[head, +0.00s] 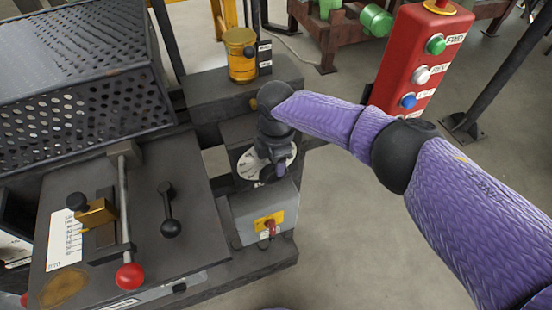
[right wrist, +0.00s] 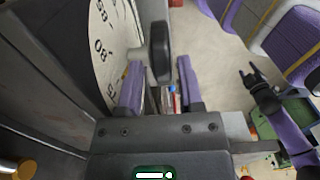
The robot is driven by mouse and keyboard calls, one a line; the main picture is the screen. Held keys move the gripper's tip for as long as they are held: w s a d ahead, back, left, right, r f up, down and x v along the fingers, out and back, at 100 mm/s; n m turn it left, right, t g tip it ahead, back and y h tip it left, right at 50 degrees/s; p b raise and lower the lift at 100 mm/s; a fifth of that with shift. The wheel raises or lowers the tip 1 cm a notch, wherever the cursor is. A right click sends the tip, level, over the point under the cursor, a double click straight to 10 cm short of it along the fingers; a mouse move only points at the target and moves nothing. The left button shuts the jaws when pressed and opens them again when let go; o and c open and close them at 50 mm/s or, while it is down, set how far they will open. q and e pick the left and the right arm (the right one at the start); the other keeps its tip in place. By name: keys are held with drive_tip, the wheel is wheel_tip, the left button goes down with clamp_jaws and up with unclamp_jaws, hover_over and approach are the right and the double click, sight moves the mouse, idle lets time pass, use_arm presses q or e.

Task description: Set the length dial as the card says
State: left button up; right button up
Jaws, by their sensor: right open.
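The length dial (head: 248,163) is a white disc on a dark housing, partly hidden by my right gripper (head: 275,172) in the head view. In the right wrist view, the dial face (right wrist: 103,55) fills the upper left, with black numbers such as 85 and 80. A dark, rounded knob (right wrist: 159,50) stands out from it. My right gripper (right wrist: 159,88) is open, its purple fingers on either side of the knob's line; contact cannot be told. A dark gripper on a purple arm, seemingly my left one (right wrist: 251,76), is small at the right. I cannot make out a readable card.
A grey box with a yellow plate and red switch (head: 269,225) sits just below the dial. A yellow pot (head: 241,55) stands behind it. A red button pillar (head: 418,55) is to the right. A lever with a red knob (head: 130,276) is on the left panel.

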sight(269, 166)
clamp_jaws()
drive_tip(key=shift+s+a+h, duration=0.1)
drive_tip(key=shift+a+h, duration=0.1)
drive_tip(key=shift+h, duration=0.2)
drive_tip(key=shift+r+h, duration=0.1)
drive_tip(key=shift+h, duration=0.2)
unclamp_jaws()
drive_tip(key=r+p, duration=0.1)
drive_tip(key=r, duration=0.4)
drive_tip(key=a+r+p, duration=0.1)
drive_tip(key=r, duration=0.2)
drive_tip(key=shift+s+a+r+p, duration=0.1)
drive_tip(key=shift+r+p, duration=0.2)
drive_tip(key=shift+r, duration=0.6)
